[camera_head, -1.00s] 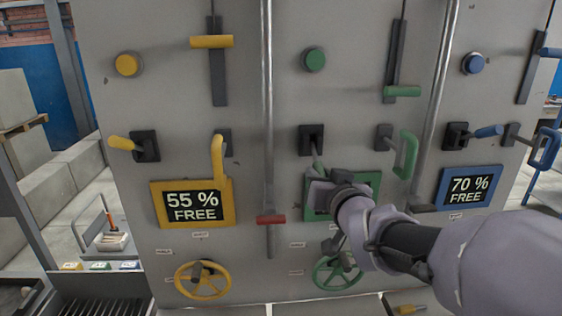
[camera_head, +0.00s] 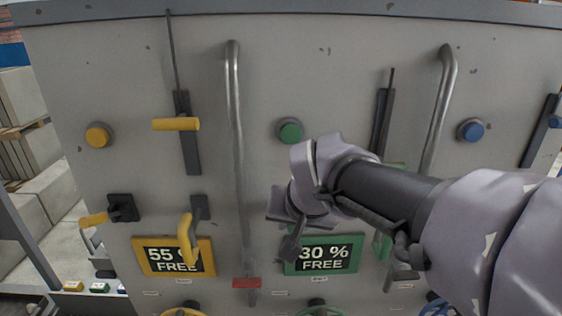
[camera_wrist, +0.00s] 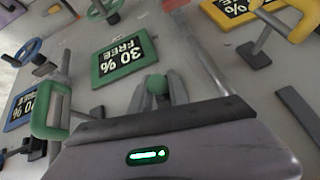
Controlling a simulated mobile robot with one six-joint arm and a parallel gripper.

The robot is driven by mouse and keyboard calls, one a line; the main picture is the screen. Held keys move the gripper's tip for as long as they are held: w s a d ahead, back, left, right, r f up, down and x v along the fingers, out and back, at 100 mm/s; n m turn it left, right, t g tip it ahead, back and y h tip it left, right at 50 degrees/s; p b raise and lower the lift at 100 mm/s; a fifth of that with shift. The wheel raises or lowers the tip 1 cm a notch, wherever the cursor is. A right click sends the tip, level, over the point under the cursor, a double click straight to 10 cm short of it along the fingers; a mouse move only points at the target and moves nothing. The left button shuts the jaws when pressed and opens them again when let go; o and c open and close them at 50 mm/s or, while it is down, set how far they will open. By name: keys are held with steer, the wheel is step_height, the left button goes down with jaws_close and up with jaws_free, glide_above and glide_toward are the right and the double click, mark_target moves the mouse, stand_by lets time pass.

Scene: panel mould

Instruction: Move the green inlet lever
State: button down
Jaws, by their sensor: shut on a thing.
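My gripper (camera_head: 280,198) is in front of the grey panel, just above the green-framed display (camera_head: 322,255), which reads 30 % FREE. In the wrist view, which shows the panel upside down, my gripper (camera_wrist: 157,92) is shut on the green lever (camera_wrist: 156,84). Its round green end shows between the fingers. In the head view my gripper and wrist hide the lever and its mount. A green loop handle (camera_wrist: 50,112) is beside my gripper in the wrist view; in the head view it is mostly behind my arm.
A green button (camera_head: 290,131) is above my gripper. Vertical metal pipes (camera_head: 236,130) stand out from the panel on both sides. A red handle (camera_head: 246,283) is on the left one. Yellow controls, including a lever (camera_head: 93,219), are further left; a blue button (camera_head: 470,131) is right.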

steer(key=shift+w+r+g+p, duration=0.2)
steer(key=shift+r+g+p, duration=0.2)
steer(key=shift+p, duration=0.5)
steer(key=shift+f, duration=0.1)
steer(key=c, duration=1.3)
jaws_free()
steer(key=shift+o, duration=0.2)
steer(key=shift+w, duration=0.1)
